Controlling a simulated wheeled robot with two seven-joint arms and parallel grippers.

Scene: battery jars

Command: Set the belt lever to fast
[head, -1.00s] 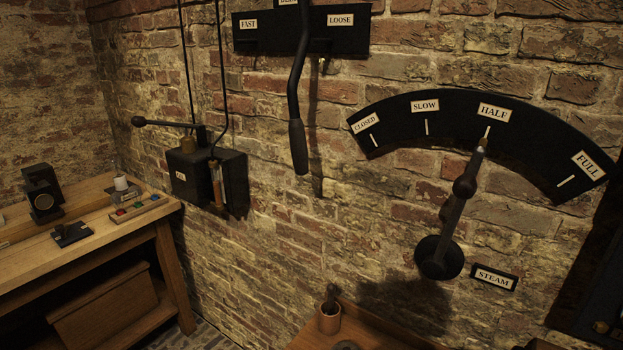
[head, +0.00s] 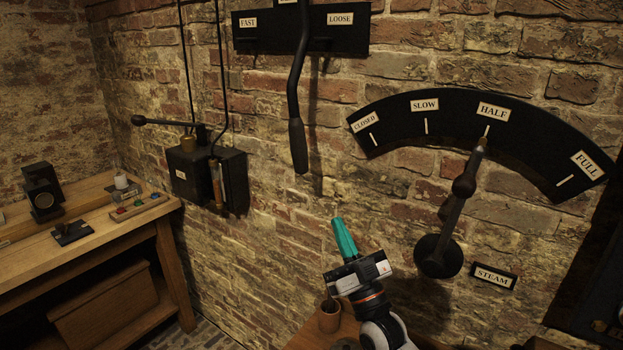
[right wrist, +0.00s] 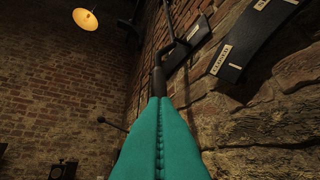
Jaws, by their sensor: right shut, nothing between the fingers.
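The belt lever (head: 296,105) is a long dark bent rod hanging down in front of a black plate (head: 349,33) on the brick wall. The plate has a FAST label (head: 248,22) at left and a LOOSE label (head: 340,18) at right. The lever crosses the plate between these two labels. Its grip end hangs free. My right gripper (head: 344,238), with teal fingers, is shut and empty, below and right of the grip end and apart from it. In the right wrist view the lever (right wrist: 159,80) shows beyond the fingertips. My left gripper is not in view.
A steam lever (head: 454,215) points at HALF on an arc plate (head: 390,128) at right. A black wall box (head: 232,180) with a side handle hangs left of the belt lever. A workbench (head: 95,242) stands at left. A small pot (head: 329,317) is beside my right arm.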

